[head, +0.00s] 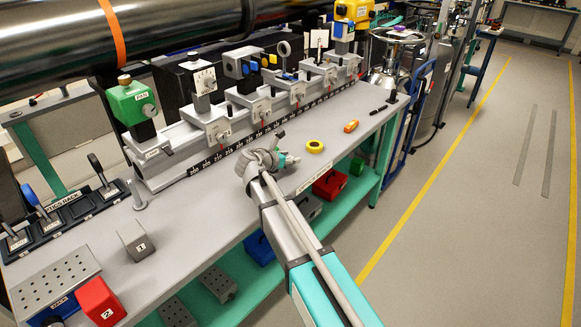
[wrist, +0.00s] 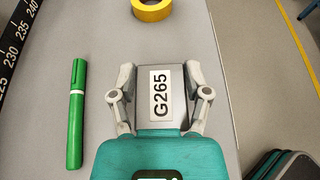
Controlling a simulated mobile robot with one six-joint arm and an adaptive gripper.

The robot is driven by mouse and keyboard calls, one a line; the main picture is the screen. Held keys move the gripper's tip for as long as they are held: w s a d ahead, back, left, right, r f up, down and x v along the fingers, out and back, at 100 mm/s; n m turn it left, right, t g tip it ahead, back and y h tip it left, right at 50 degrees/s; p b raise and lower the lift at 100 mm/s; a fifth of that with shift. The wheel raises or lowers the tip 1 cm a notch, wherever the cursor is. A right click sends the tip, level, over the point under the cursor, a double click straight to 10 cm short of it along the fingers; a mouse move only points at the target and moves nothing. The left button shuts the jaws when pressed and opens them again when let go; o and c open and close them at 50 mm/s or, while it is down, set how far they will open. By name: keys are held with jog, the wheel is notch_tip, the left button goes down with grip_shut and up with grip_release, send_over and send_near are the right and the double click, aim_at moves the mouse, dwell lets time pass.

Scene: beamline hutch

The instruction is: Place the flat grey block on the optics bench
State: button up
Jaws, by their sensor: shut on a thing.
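My gripper (wrist: 163,72) is shut on the flat grey block (wrist: 174,96), with one finger on each side of it. The block carries a white label reading G265. The optics bench (wrist: 100,30) is the light grey top under it; it also shows in the head view (head: 341,117). In the head view my gripper (head: 276,152) is over the front part of the bench, and the block cannot be made out behind it. Whether the block touches the bench or hangs just above it, I cannot tell.
A green marker (wrist: 76,115) lies left of the gripper. A yellow tape roll (wrist: 151,8) lies ahead, with an orange object (head: 351,126) and a black pen (head: 379,109) beyond. A scaled rail (head: 222,152) runs along the back. Grey block 1 (head: 136,241) and red block 2 (head: 98,301) stand lower left.

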aim_at(290, 169)
jog(key=shift+f+b, duration=1.1)
jog(key=shift+f, duration=0.3)
jog(key=shift+f, duration=0.15)
jog(key=o, duration=1.2)
jog(key=shift+r, duration=0.2)
jog(key=shift+s+a+r, duration=0.15)
jog(key=shift+s+a, duration=0.05)
jog(key=shift+s, duration=0.05)
jog(key=p+v, duration=0.4)
jog(key=v, duration=0.7)
jog(key=shift+s+a+r+p, duration=0.1)
jog(key=shift+a+p, duration=0.05)
jog(key=shift+p, duration=0.15)
